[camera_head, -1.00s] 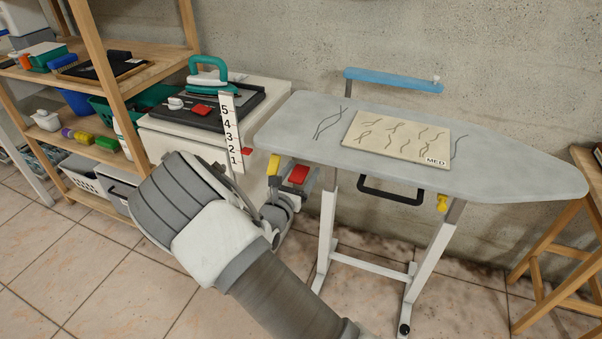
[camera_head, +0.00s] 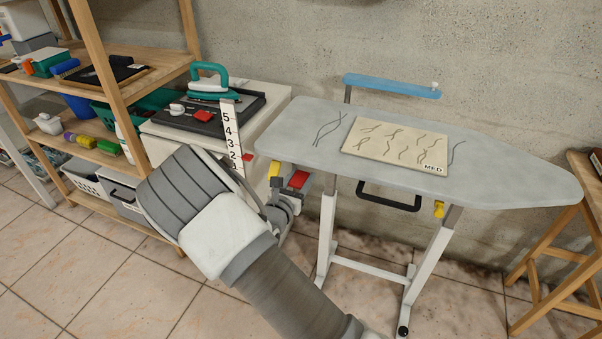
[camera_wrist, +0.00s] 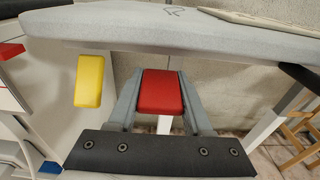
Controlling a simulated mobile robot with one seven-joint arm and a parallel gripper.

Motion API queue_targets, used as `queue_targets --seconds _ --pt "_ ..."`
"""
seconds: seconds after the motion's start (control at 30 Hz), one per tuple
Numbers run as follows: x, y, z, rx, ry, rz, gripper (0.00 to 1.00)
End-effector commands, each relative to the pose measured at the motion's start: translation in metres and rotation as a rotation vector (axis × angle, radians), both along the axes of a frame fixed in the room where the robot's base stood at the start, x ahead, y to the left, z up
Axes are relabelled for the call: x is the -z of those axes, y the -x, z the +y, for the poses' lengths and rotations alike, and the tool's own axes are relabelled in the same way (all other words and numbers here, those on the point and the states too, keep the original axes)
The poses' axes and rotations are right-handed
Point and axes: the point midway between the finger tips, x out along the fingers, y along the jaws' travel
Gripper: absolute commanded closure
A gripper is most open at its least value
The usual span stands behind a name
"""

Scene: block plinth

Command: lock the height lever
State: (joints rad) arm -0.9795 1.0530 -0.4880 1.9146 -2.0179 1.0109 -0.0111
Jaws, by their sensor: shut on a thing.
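The grey ironing board (camera_head: 300,150) stands on white legs in front of the wall. A red lever (camera_head: 299,180) sits under its left end; in the wrist view it shows as a red block (camera_wrist: 161,92). My gripper (camera_head: 288,196) is shut on the red lever, with one finger on each side of it in the wrist view (camera_wrist: 160,105). A yellow handle (camera_head: 274,169) hangs just left of it, apart from my fingers, and also shows in the wrist view (camera_wrist: 89,80). How the lever joins the board is hidden.
A numbered white scale (camera_head: 232,130) stands left of the board, with a small red piece (camera_head: 248,157) beside its low numbers. A white cabinet (camera_head: 270,98) bears a teal iron (camera_head: 208,84). A black bar (camera_head: 388,198) hangs under the board. A wooden stool (camera_head: 560,255) stands right.

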Motion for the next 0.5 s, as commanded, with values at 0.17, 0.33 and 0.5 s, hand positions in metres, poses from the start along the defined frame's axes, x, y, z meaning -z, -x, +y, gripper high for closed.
queue_targets --seconds 0.17,0.33,0.5 --pt "-0.0014 0.0006 -0.0002 0.001 -0.012 0.032 1.00" --pt "-0.0005 0.0006 -0.0001 0.001 -0.012 0.031 1.00" --pt "-0.0006 0.0006 0.0000 0.000 -0.012 0.031 0.28"
